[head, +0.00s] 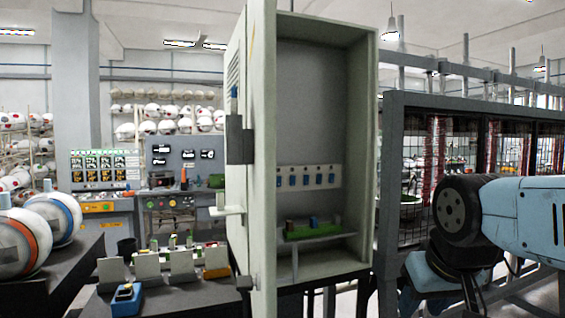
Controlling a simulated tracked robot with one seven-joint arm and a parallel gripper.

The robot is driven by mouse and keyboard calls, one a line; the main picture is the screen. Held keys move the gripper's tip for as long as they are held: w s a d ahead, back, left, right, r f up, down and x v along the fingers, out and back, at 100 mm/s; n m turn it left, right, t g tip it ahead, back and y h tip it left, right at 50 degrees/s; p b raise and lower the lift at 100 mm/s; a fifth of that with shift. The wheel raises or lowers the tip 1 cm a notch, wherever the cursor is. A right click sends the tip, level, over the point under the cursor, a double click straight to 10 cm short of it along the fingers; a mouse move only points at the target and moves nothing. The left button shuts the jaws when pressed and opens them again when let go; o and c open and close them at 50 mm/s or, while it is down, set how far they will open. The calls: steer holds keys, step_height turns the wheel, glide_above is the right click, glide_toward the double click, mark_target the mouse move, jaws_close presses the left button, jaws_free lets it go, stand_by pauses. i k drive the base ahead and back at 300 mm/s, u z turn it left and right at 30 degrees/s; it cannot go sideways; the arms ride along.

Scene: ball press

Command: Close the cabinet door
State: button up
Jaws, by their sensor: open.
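The grey metal cabinet (368,150) stands upright at the centre of the head view with its front open. Its door (263,170) is on the left side, swung out toward me and seen nearly edge-on. A dark block (238,140) and a light lever-like piece (228,211) stick out on the door's left side. Inside are a row of blue switches (306,177) and a green board (313,230) near the bottom. My blue arm with a dark joint is at the right, apart from the cabinet. I cannot make out my gripper's jaws.
A dark frame with wire mesh (407,180) stands right of the cabinet. At the left are a dark table (60,272) with large balls (22,242), a bench with a blue device (121,301), and control panels (105,172). Ball racks (165,115) stand behind.

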mark_target(254, 146)
steer(key=u, duration=0.25)
steer(key=i, duration=0.15)
steer(key=z, duration=2.4)
steer(key=k, duration=1)
steer(key=u, duration=0.5)
steer(key=k, duration=0.65)
steer(key=u, duration=1.3)
steer(key=i, duration=0.5)
steer(key=u, duration=0.05)
